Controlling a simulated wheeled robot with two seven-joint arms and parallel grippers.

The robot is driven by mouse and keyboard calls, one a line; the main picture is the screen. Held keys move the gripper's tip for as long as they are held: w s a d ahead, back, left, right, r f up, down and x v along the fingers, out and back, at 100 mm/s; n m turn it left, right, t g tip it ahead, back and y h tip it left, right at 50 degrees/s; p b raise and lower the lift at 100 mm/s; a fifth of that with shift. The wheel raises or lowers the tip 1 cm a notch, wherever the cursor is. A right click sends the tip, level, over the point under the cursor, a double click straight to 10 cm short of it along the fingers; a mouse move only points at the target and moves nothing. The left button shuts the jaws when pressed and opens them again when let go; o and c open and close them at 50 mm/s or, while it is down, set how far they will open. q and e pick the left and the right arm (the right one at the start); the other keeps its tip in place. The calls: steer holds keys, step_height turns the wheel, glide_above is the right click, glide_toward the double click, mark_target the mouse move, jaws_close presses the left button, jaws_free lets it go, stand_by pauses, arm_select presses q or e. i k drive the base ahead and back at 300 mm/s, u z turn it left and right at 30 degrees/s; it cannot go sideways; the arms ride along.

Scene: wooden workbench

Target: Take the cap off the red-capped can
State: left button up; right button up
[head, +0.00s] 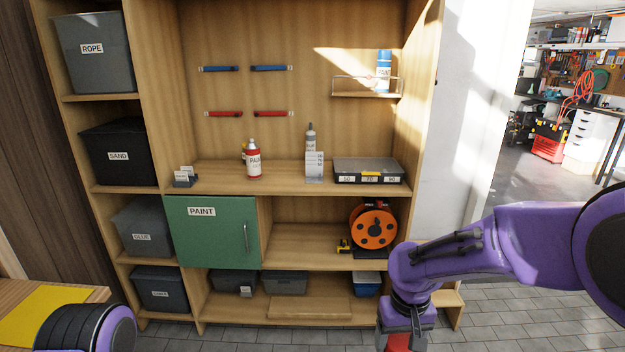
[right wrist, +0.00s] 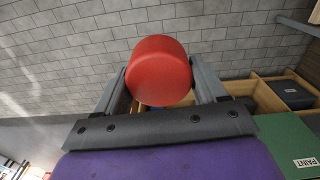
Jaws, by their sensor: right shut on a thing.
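A red can (head: 254,165) with a white label stands upright on the middle shelf. Its top shows pale and narrow, with no red cap on it. My right gripper (head: 398,340) is at the lower right of the head view, well in front of the shelf and pointing down. It is shut on a red cap (right wrist: 160,71), which sits between the two fingers in the right wrist view. The red cap (head: 398,343) is partly cut off by the bottom edge in the head view. My left gripper is not in view; only part of that arm shows.
A grey bottle (head: 310,137), a label stand (head: 314,168) and an organizer case (head: 368,171) stand to the right. A blue can (head: 384,71) is on the small upper shelf. The green PAINT door (head: 211,240) is below.

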mark_target(252, 150)
steer(key=z, duration=0.3)
steer(key=i, duration=1.4)
steer(key=u, duration=0.9)
